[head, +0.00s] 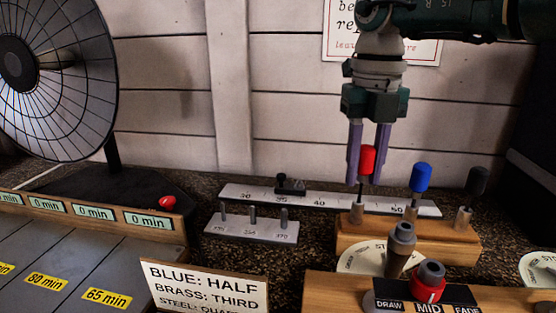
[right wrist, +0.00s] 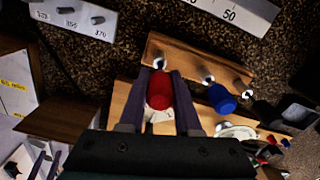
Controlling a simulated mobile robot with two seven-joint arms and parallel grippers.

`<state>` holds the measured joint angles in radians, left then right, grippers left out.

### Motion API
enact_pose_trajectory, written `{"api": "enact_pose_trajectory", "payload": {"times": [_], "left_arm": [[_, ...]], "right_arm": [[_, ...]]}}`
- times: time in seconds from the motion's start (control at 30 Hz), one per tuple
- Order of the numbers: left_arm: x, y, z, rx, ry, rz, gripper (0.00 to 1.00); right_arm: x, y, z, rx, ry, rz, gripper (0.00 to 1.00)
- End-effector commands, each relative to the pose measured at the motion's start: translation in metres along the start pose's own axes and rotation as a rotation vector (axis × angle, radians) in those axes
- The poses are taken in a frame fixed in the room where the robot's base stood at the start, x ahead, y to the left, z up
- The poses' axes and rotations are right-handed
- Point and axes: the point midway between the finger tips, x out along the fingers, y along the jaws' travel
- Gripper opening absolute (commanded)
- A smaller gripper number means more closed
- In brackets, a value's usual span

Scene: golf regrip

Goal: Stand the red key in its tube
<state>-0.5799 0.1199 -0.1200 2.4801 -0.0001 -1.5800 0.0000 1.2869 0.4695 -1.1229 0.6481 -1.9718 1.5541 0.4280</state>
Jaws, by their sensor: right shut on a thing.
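The red key (head: 367,160) is upright, its red head between the two purple fingers of my right gripper (head: 369,168). It also shows in the right wrist view (right wrist: 158,92), with a finger on each side. The right gripper is shut on it. The leftmost metal tube (head: 357,212) on the wooden block is directly below the key; it also shows in the right wrist view (right wrist: 159,63). The red head sits higher than the blue one beside it. I cannot tell whether the shaft's tip is in the tube.
A blue key (head: 421,177) and a black key (head: 478,180) stand in tubes on the same wooden block (head: 440,240). Behind is a scale bar (head: 330,199); to the left, a pegged plate (head: 250,229). A wooden control box (head: 330,288) with knobs is in front.

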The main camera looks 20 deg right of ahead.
Motion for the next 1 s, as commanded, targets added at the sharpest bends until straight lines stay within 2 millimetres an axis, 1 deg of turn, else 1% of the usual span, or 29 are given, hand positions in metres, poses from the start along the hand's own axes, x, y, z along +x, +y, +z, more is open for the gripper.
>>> {"api": "enact_pose_trajectory", "payload": {"times": [0.83, 0.87, 1.0], "left_arm": [[0.018, 0.001, 0.006, 0.000, 0.000, 0.000, 0.67], [0.017, 0.001, 0.005, 0.000, 0.000, 0.000, 0.67], [0.016, 0.001, 0.005, 0.000, 0.000, 0.000, 0.67]], "right_arm": [[0.022, 0.000, 0.000, 0.000, 0.000, 0.001, 0.00], [0.021, 0.000, 0.000, 0.000, -0.001, 0.001, 0.35], [0.021, 0.000, 0.000, 0.000, 0.000, 0.000, 0.51]]}}
